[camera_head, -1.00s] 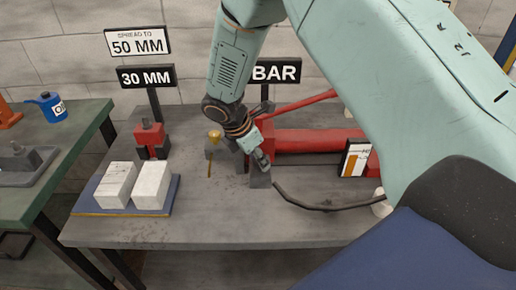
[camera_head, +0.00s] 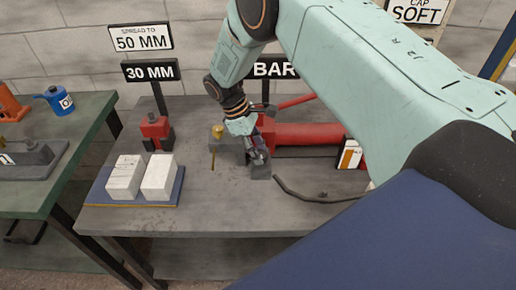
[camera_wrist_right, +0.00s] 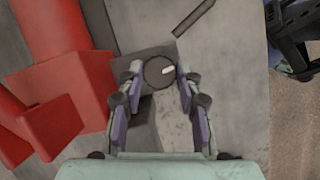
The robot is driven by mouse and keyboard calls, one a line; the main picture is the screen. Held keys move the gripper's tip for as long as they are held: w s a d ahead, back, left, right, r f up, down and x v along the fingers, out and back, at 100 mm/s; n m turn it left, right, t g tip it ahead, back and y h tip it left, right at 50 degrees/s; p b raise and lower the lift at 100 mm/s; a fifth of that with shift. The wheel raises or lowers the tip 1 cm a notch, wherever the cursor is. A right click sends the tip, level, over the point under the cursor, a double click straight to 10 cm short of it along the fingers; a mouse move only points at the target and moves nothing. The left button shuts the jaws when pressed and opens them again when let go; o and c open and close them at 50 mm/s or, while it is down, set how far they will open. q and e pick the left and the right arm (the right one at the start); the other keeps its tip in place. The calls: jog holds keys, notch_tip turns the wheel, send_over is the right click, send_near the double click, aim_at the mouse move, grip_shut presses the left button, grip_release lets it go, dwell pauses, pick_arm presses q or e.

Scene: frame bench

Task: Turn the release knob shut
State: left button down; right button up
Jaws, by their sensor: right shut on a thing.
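The release knob (camera_wrist_right: 158,72) is a round dark knob with a pale mark, on a dark grey block (camera_wrist_right: 133,68) beside the red pump body (camera_head: 305,134). In the right wrist view my right gripper (camera_wrist_right: 160,76) has its two fingers on either side of the knob, shut on it. In the head view my right gripper (camera_head: 258,157) reaches down to the grey block (camera_head: 260,171) at the pump's left end, and its fingers hide the knob. My left gripper is not in view.
White blocks (camera_head: 125,174) lie on a blue plate (camera_head: 100,200). A red-and-dark tool (camera_head: 157,130) stands behind them. A brass-topped fitting (camera_head: 218,132) is just left of my right gripper. A black hose (camera_head: 305,197) curves over the bench. Signs stand behind.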

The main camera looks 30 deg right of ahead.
jog(key=shift+f+m+g, duration=0.1)
jog(key=shift+m+g, duration=0.2)
jog(key=shift+m, duration=0.5)
jog(key=shift+s+y, duration=0.1)
jog(key=shift+y, duration=0.2)
jog(key=o, duration=1.2)
jog(key=shift+c, duration=0.2)
jog(key=v, duration=1.2)
